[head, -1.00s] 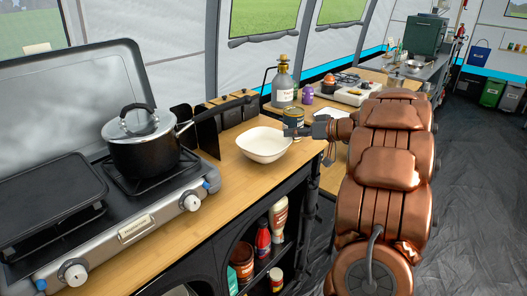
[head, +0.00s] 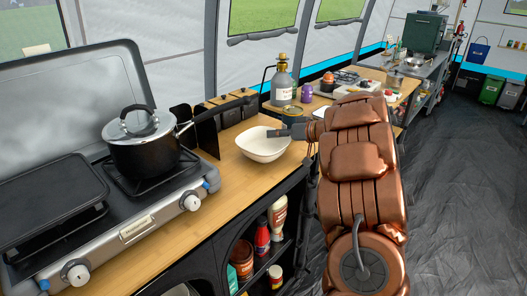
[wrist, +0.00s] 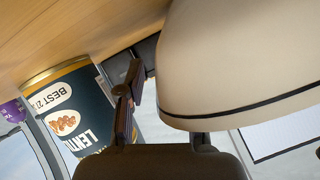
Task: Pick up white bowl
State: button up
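The white bowl (head: 258,150) stands upright on the wooden counter, right of the stove. My gripper (head: 284,133) is at the bowl's right rim in the head view, with its tip over the bowl's opening. In the wrist view the bowl (wrist: 235,60) fills the upper right, its dark-edged rim toward my gripper (wrist: 160,105). One finger shows left of the bowl wall. The other is mostly hidden behind the bowl. The fingers are spread apart, with the bowl's edge seemingly between them; I cannot tell whether they touch it.
A lentil can (wrist: 75,110) stands close beside my gripper's left finger. A black lidded pot (head: 145,150) sits on the stove (head: 120,235) at left. A grey bottle (head: 282,88) stands behind the bowl. Open counter (head: 235,170) lies in front of the bowl.

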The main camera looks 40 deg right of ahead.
aim_at(288, 145)
jog(key=shift+c, duration=0.2)
grip_shut()
dwell(0.4)
jog(key=shift+r, duration=1.45)
jog(key=shift+s+a+r+b, duration=0.15)
jog(key=shift+s+r+b, duration=0.2)
jog(key=s+a+r+b, duration=0.1)
jog(key=s+a+b, duration=0.1)
jog(key=s+a, duration=0.5)
jog(key=shift+s+r, duration=0.2)
jog(key=shift+s, duration=3.05)
jog(key=shift+a, duration=0.1)
